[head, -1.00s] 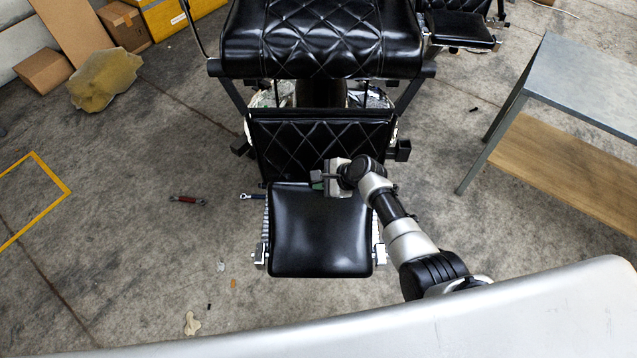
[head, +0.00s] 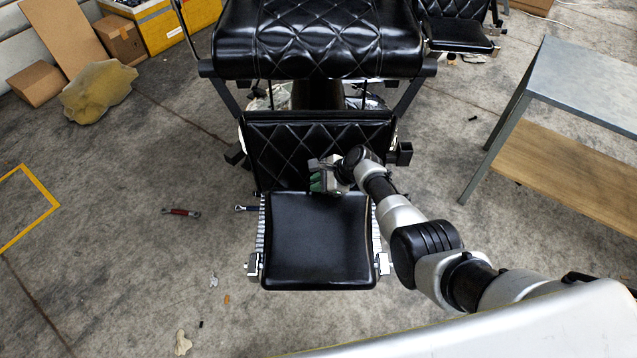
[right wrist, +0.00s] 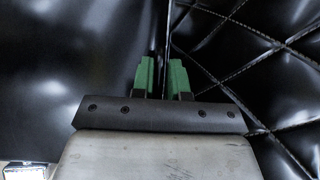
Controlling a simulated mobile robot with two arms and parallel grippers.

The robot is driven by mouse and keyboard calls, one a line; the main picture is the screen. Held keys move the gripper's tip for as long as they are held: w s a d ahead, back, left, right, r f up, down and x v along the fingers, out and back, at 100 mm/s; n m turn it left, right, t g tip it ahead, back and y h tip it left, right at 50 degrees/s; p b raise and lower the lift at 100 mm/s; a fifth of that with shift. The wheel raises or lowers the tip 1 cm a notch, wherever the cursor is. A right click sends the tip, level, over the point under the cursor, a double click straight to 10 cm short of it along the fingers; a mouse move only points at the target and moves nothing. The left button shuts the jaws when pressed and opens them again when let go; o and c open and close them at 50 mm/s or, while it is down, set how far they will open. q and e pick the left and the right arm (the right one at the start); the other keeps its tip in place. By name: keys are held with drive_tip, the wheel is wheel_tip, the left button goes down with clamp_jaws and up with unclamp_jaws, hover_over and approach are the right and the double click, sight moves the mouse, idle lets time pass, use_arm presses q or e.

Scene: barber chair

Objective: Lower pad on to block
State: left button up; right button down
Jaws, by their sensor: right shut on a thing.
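The pad (head: 318,245) is a smooth black square cushion in front of the barber chair, low in the head view. In the right wrist view the pad (right wrist: 70,75) fills the left side. My right gripper (head: 322,184) is at the pad's far edge, right of its middle. In the right wrist view its green fingers (right wrist: 162,74) are shut on a dark edge of the pad, next to the quilted panel (right wrist: 265,60). A small dark block (head: 404,153) juts out right of the panel; I cannot tell whether it is the task's block. The pad's underside is hidden.
The chair seat (head: 318,40) stands behind the panel. Metal brackets (head: 252,266) flank the pad. A grey metal table (head: 590,85) with a wooden lower shelf stands right. A red-handled tool (head: 181,212) lies on the floor at left, where there is free room.

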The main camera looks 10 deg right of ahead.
drive_tip(key=shift+s+a+f, duration=0.15)
drive_tip(key=shift+s+f, duration=0.2)
drive_tip(key=c, duration=1.2)
unclamp_jaws()
drive_tip(key=shift+r, duration=0.1)
drive_tip(key=shift+w+r, duration=0.15)
drive_tip(key=shift+w, duration=0.05)
drive_tip(key=shift+d+r+p, duration=0.25)
drive_tip(key=shift+p, duration=0.05)
drive_tip(key=p+v, duration=0.4)
drive_tip(key=v, duration=0.6)
drive_tip(key=shift+s, duration=0.15)
